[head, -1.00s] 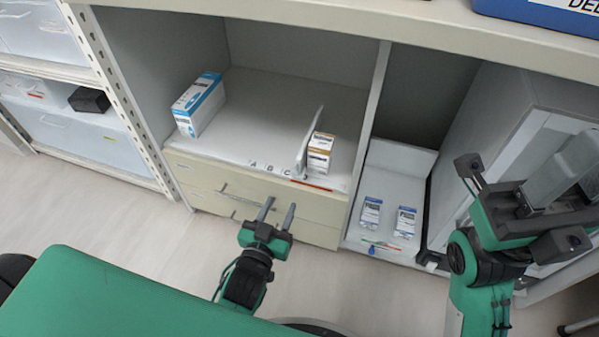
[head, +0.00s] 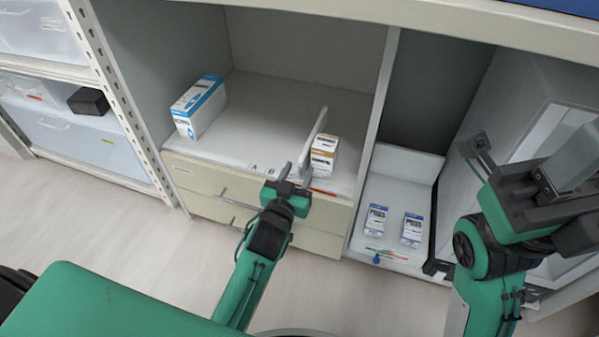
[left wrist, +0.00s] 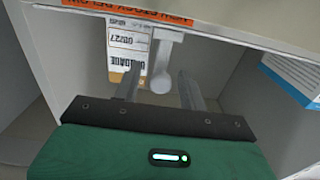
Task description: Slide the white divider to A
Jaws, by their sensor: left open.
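The white divider (head: 315,138) stands upright on the shelf (head: 255,118), left of an orange-and-white box (head: 323,158). Labels A (head: 253,167) and B (head: 270,170) are on the shelf's front edge, left of the divider; C is hidden behind my gripper. My left gripper (head: 294,170) is open at the shelf front, right by the divider's front end. In the left wrist view the divider (left wrist: 164,62) lies between the two spread fingers (left wrist: 160,90); I cannot tell whether they touch it. My right gripper (head: 525,190) is at the right, away from the shelf; its opening is unclear.
A blue-and-white box (head: 198,108) stands at the shelf's left; the shelf floor between it and the divider is clear. Drawers (head: 215,187) lie below. The right compartment holds two small boxes (head: 375,220). A cabinet top (head: 330,18) overhangs the shelf.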

